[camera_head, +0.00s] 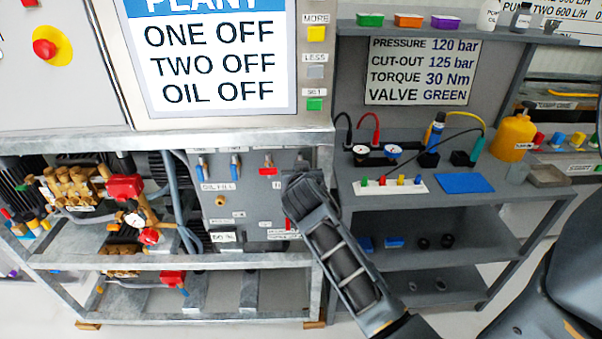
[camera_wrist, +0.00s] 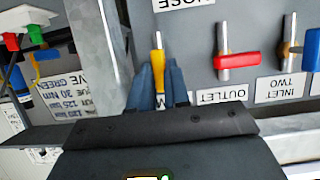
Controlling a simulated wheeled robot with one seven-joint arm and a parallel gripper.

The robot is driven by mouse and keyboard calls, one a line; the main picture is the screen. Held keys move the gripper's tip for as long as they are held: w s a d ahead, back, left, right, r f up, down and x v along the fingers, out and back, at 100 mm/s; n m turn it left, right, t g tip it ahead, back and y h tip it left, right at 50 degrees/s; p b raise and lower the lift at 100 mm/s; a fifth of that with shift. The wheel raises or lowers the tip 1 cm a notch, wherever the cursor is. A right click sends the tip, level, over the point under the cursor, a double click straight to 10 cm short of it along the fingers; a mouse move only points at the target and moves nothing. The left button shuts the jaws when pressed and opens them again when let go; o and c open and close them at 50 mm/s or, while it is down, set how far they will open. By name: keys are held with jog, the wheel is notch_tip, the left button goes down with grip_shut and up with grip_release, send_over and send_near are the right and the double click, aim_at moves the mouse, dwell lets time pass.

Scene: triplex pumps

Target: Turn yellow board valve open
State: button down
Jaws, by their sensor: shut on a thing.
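The yellow board valve's handle (camera_wrist: 158,62) shows in the wrist view, running up and down the picture on the grey board (camera_wrist: 188,60). My gripper (camera_wrist: 159,78) has its two blue-grey fingers on either side of the handle and is shut on it. The far end of the handle shows past the fingertips. The label below it is mostly hidden by the fingers. In the head view my gripper (camera_head: 303,182) is at the right end of the board (camera_head: 240,205) and hides the yellow valve.
Beside it, the red-handled outlet valve (camera_wrist: 237,61) lies crosswise, with a blue-handled inlet valve (camera_wrist: 311,50) beyond. A metal frame post (camera_wrist: 98,50) stands close on the other side. In the head view a grey shelf bench (camera_head: 450,205) stands to the right.

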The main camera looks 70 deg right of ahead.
jog(key=c, duration=1.1)
grip_release()
jog(key=b+v, duration=0.1)
jog(key=v, duration=0.6)
jog(key=shift+s+a+r, duration=0.15)
jog(key=shift+a+r, duration=0.05)
jog(key=shift+a, duration=0.15)
